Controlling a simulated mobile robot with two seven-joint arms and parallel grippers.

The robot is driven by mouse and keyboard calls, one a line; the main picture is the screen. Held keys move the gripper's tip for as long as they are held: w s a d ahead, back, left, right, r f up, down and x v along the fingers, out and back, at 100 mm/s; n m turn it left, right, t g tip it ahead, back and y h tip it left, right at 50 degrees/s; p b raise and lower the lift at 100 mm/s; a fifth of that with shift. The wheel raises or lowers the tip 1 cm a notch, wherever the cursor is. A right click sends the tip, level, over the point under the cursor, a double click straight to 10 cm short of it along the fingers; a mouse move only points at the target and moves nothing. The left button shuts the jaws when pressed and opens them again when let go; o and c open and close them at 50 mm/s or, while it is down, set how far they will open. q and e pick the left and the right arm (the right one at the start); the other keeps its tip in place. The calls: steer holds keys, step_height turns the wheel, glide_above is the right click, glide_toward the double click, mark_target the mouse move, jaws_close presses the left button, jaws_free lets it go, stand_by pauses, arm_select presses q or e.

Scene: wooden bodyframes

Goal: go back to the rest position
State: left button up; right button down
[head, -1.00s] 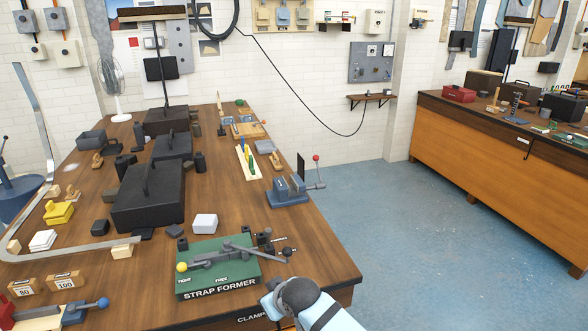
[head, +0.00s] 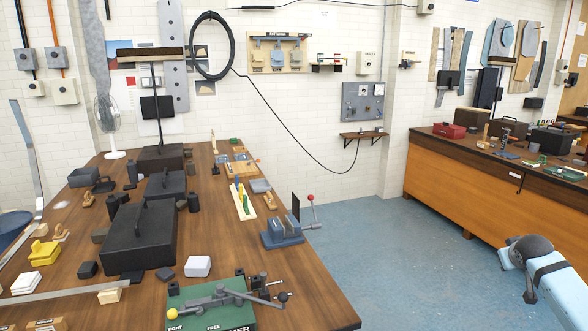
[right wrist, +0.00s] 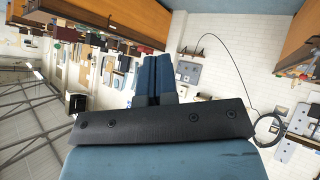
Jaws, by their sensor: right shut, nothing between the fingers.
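My right gripper (right wrist: 153,80) shows in the right wrist view with its two blue fingers together and nothing between them. In the head view my right arm comes in at the lower right, over the blue floor and clear of the bench. The gripper's fingers cannot be made out there. My left gripper is not in view.
The wooden bench (head: 290,290) at left holds the green strap former (head: 215,302), a blue-grey vice (head: 283,232), a white block (head: 198,266) and black cases (head: 140,235). A second bench (head: 465,185) stands at right. The floor (head: 400,270) between them is open.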

steer(key=s+d+r+m+h, duration=0.1)
steer(key=d+r, duration=0.3)
steer(key=d, duration=0.2)
steer(key=w+a+r+n+t, duration=0.3)
steer(key=w+r+n+t, duration=0.25)
steer(key=r+t, duration=0.35)
steer(key=s+a+f+n+g+y, duration=0.1)
steer(key=s+a+f+y, duration=0.1)
steer(key=s+a+f, duration=0.5)
steer(key=s+a+f+g+y, duration=0.1)
steer(key=s+a+f+y, duration=0.15)
steer(key=a+f, duration=0.8)
steer(key=s+a+f+n+g+y, duration=0.1)
steer(key=s+a+f+y, duration=0.1)
steer(key=s+a+f, duration=0.65)
steer(key=s+a+f+m+g, duration=0.1)
steer(key=s+a+f, duration=0.3)
steer(key=s, duration=0.5)
steer(key=s+a+f+m+g+y, duration=0.1)
steer(key=s+a+f, duration=0.3)
steer(key=s+a, duration=0.3)
steer(key=s+a+f+m+g+y, duration=0.1)
steer(key=s+a+f, duration=0.3)
steer(key=s, duration=0.7)
steer(key=a, duration=0.2)
steer(key=shift+s+a+f+g, duration=0.2)
steer(key=shift+a+f+g, duration=0.05)
steer(key=shift+a+g, duration=0.1)
